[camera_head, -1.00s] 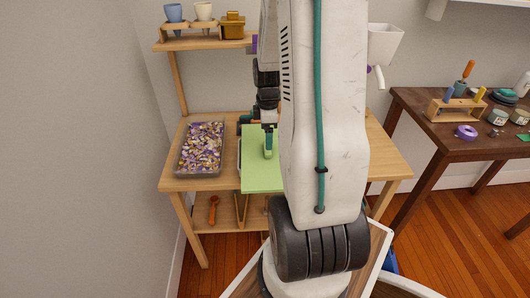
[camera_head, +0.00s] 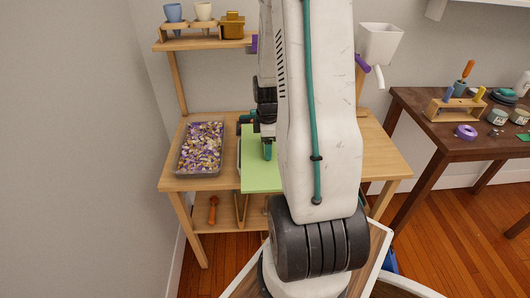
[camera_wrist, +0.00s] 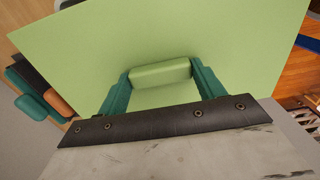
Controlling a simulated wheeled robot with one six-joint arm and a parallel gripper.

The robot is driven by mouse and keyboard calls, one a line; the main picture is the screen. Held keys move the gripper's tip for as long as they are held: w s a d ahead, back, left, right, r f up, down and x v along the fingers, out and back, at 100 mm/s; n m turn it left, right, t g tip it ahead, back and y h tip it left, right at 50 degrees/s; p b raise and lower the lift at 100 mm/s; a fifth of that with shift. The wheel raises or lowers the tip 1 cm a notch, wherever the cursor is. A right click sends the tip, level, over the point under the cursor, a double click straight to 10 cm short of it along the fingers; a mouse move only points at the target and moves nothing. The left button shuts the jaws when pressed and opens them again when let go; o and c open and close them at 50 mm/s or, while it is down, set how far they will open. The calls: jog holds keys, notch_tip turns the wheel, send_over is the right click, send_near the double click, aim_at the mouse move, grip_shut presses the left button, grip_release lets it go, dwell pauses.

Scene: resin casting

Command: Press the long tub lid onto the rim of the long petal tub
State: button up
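The long tub lid (camera_head: 262,178) is a flat light-green panel at the front middle of the wooden table. Its raised block handle (camera_wrist: 160,73) shows in the wrist view. My gripper (camera_wrist: 162,82) has its teal fingers on both ends of this handle, apparently touching it. In the head view one teal finger of my gripper (camera_head: 268,150) shows above the lid; my arm hides the lid's right part. The long petal tub (camera_head: 201,148) is a clear, open tub full of purple, cream and yellow petals, left of the lid. I cannot tell whether the lid rests on something.
A pale edge (camera_head: 239,158) shows beside the lid's left side. A shelf (camera_head: 200,43) with cups stands above the table (camera_head: 385,157). An orange scoop (camera_head: 213,210) is on the lower shelf. A dark side table (camera_head: 430,130) with tools stands at right.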

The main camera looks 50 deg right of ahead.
jog(key=shift+r, duration=2.5)
